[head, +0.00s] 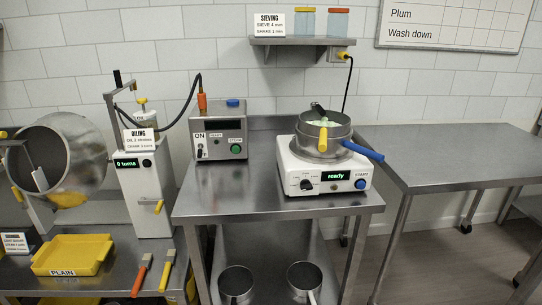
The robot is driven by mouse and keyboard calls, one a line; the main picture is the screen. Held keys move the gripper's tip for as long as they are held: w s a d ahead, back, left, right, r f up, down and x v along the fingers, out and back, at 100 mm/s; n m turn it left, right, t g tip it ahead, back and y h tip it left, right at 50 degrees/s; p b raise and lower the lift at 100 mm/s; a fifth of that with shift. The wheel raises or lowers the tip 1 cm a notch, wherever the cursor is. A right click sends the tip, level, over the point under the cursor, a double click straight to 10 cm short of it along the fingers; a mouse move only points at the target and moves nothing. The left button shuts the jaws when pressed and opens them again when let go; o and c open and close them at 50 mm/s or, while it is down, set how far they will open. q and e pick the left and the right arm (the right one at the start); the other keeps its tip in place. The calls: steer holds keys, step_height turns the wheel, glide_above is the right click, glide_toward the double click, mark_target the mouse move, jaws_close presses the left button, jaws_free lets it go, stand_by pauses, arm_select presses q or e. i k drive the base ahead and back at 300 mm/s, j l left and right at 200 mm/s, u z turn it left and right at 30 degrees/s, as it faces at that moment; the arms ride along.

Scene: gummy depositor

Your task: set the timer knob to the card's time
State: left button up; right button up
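The sieving machine (290,165) is a white box on the middle steel table. Its black timer knob (306,185) is on the left of the front face, with small markings around it. I cannot tell which marking it points to. The display (335,176) beside it reads "ready", and a blue start button (361,185) is at the right. The sieving card (269,24) on the wall shelf seems to read "SIEVE 4 min" and "SHAKE 1 min". Neither of my grippers is in view.
A steel sieve (337,136) with yellow and blue handles sits on the machine. A grey control box (208,146) stands to its left, and an oiling machine (146,200) farther left. The right-hand steel table (450,155) is bare. Two pots stand on the lower shelf.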

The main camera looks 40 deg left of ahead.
mark_target(306, 185)
steer(key=u, duration=1.1)
